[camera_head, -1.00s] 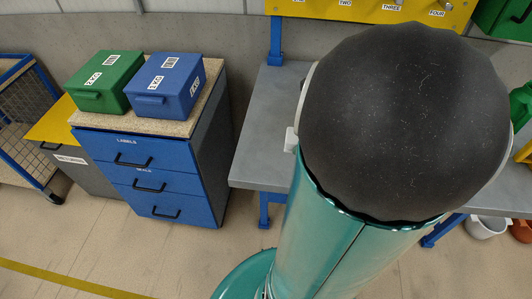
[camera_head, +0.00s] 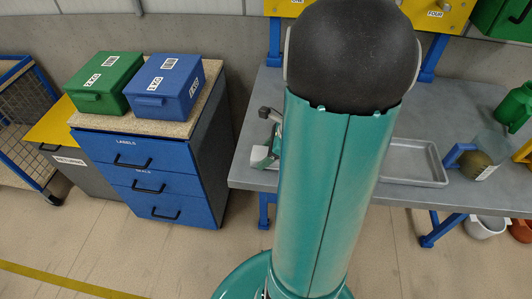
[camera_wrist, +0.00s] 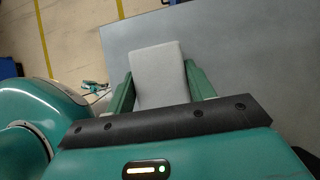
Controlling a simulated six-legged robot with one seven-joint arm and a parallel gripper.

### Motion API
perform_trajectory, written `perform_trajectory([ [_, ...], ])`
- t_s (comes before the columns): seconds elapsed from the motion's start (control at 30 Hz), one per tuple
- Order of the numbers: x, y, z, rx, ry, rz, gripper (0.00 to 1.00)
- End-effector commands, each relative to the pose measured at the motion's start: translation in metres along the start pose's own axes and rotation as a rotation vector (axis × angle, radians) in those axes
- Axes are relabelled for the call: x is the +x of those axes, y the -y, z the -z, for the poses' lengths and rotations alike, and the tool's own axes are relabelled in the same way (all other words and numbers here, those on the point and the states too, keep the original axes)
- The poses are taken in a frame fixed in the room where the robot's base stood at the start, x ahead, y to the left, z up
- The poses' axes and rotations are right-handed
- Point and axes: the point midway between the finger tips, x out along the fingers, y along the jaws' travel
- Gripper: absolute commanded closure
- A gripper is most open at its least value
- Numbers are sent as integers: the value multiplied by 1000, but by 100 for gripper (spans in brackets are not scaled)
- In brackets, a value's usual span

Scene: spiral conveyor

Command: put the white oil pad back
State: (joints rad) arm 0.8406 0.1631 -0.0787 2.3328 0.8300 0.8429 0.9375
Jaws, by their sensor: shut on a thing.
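The white oil pad (camera_wrist: 158,72) is a pale flat block in the wrist view, between the two green fingers of my gripper (camera_wrist: 160,82). My gripper is shut on it, and the pad's far end sticks out past the fingertips. Grey bench top shows behind it, with the bench edge close by on the left; I cannot tell its height above the bench. In the head view my arm hides most of the gripper. A small white block (camera_head: 262,156), which looks like the pad, shows left of my arm over the bench's front edge.
A shallow grey tray (camera_head: 443,179) lies on the grey bench (camera_head: 225,178) right of my arm. A jar (camera_head: 476,166) with a blue part and a green can (camera_head: 514,107) stand farther right. A blue drawer cabinet (camera_head: 150,180) carries green (camera_head: 104,80) and blue (camera_head: 165,85) boxes at left.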

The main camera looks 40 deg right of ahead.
Motion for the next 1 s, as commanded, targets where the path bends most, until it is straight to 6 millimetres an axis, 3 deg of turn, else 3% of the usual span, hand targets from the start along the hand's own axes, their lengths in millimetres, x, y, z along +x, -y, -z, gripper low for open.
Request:
perform_trajectory([
  [0.33, 4, 0, 3, 0, 0, -1, 74],
  [0.37, 4, 0, 3, 0, 0, -1, 44],
  [0.47, 4, 0, 3, 0, 0, -1, 25],
  [0.87, 2, 0, 2, 0, 1, 1, 24],
  [1.0, -17, 1, 2, -1, 0, 5, 24],
])
